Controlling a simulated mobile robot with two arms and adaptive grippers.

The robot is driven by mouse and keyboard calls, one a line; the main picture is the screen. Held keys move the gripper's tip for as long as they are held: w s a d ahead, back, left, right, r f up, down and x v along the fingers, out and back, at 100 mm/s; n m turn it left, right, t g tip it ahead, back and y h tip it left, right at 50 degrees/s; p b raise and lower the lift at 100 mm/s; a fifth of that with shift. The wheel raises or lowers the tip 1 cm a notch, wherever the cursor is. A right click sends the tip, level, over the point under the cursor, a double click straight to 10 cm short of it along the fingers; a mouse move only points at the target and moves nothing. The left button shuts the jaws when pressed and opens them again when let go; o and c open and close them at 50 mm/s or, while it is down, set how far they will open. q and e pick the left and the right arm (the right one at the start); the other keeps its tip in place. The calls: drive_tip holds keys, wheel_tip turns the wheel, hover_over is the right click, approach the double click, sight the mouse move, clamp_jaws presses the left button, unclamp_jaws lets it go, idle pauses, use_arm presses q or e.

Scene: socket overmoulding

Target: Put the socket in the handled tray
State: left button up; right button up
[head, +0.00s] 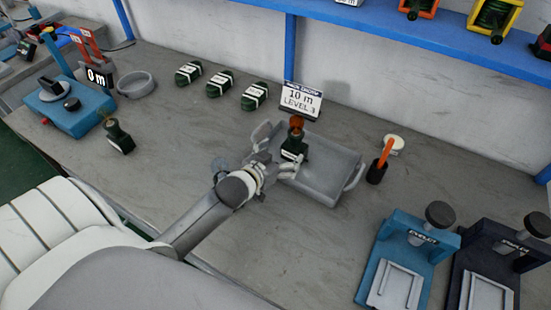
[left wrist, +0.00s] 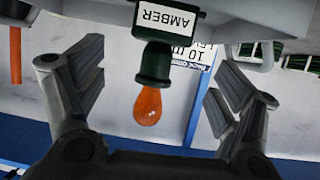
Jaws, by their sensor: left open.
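The socket (head: 293,146) is dark green with a white label and an amber bulb on top. It stands upright in the grey handled tray (head: 330,190), towards its left end. In the left wrist view the socket (left wrist: 153,62) appears upside down, its label reading AMBER and its bulb clear. My left gripper (head: 277,166) is at the tray's near left side, open, with the socket between or just beyond its fingers (left wrist: 160,80). Neither finger visibly presses on it. My right gripper is not in view.
A sign (head: 300,100) reading 10 m, LEVEL 3 stands behind the tray. A black cup (head: 376,173) with an orange-handled tool stands right of it. Two presses (head: 405,262) are at front right. Another socket (head: 119,138) and a blue device (head: 70,105) are at left.

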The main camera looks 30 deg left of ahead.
use_arm(q)
drive_tip(key=shift+v, duration=1.45)
